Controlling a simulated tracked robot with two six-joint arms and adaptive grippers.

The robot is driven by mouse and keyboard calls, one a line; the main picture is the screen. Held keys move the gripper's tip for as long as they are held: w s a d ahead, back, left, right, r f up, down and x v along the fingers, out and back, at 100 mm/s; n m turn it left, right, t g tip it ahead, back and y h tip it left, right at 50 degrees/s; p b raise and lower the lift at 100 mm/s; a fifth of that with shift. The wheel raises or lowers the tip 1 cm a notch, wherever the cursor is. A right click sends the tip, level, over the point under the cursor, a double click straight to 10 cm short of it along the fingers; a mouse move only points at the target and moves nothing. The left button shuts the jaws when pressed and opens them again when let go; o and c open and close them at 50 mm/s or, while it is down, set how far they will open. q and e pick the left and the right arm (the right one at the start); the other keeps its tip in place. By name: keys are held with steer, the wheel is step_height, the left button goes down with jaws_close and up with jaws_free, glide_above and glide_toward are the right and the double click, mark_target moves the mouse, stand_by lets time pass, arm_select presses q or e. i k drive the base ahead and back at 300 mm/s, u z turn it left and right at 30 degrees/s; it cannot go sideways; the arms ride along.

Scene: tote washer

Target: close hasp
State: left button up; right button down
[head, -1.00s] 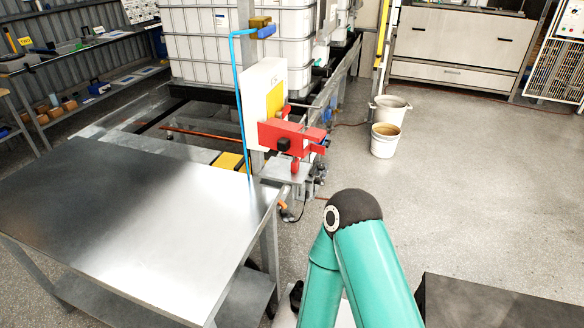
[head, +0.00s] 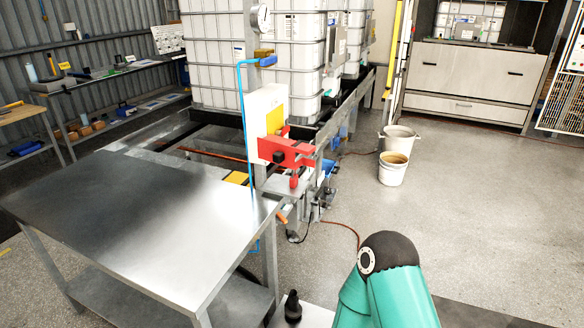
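A red hasp-like fitting (head: 284,151) sits on the front of an upright white box (head: 259,112) with a yellow panel, beside the steel table. A small red piece (head: 294,182) hangs below it. The fitting is too small to tell whether it is open or shut. Neither of my grippers shows in the head view. Only a teal link of my arm with a dark joint cap is in view at the lower right, well short of the fitting.
A bare steel table (head: 150,225) fills the left foreground. A blue pipe (head: 243,110) runs upright by the white box. White caged tanks (head: 215,60) stand behind. Two buckets (head: 393,170) stand on the floor to the right. The floor (head: 480,210) at right is clear.

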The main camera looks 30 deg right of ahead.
mark_target(279, 151)
steer(key=z, duration=0.05)
steer(key=i, duration=0.9)
steer(key=u, duration=0.1)
